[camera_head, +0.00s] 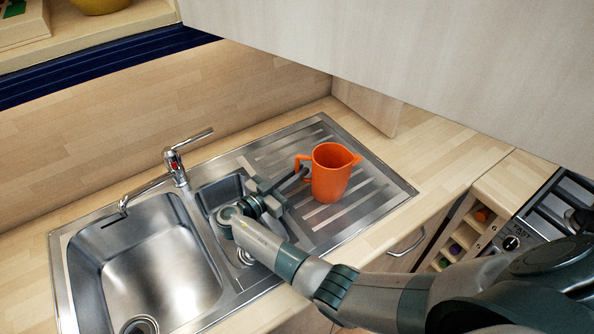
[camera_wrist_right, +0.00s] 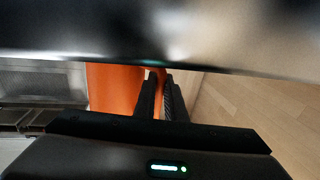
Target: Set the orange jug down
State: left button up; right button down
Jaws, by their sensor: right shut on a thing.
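The orange jug (camera_head: 332,174) is upright at the drainboard (camera_head: 375,192) to the right of the sink. Whether its base touches the metal cannot be told for sure. Its handle is on the left side and its spout points right. My right gripper (camera_head: 301,175) reaches in from the left of the jug and is shut on its handle. In the right wrist view the orange jug (camera_wrist_right: 112,88) shows beside the dark fingers (camera_wrist_right: 160,98), with the handle between them. My left gripper is not in view.
A large sink bowl (camera_head: 160,275) and a small bowl lie left of the drainboard, with a tap (camera_head: 176,165) behind. A cabinet (camera_head: 430,60) hangs over the upper right. The counter (camera_head: 445,150) right of the drainboard is clear. A cooker (camera_head: 560,205) stands at far right.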

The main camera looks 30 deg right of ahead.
jog(key=shift+f, duration=0.1)
jog(key=c, duration=1.8)
grip_release()
jog(key=shift+a, duration=0.25)
jog(key=b+v, duration=0.4)
jog(key=v, duration=0.2)
jog(key=shift+s+f, duration=0.1)
jog(key=shift+s+a, duration=0.2)
jog(key=shift+a, duration=0.3)
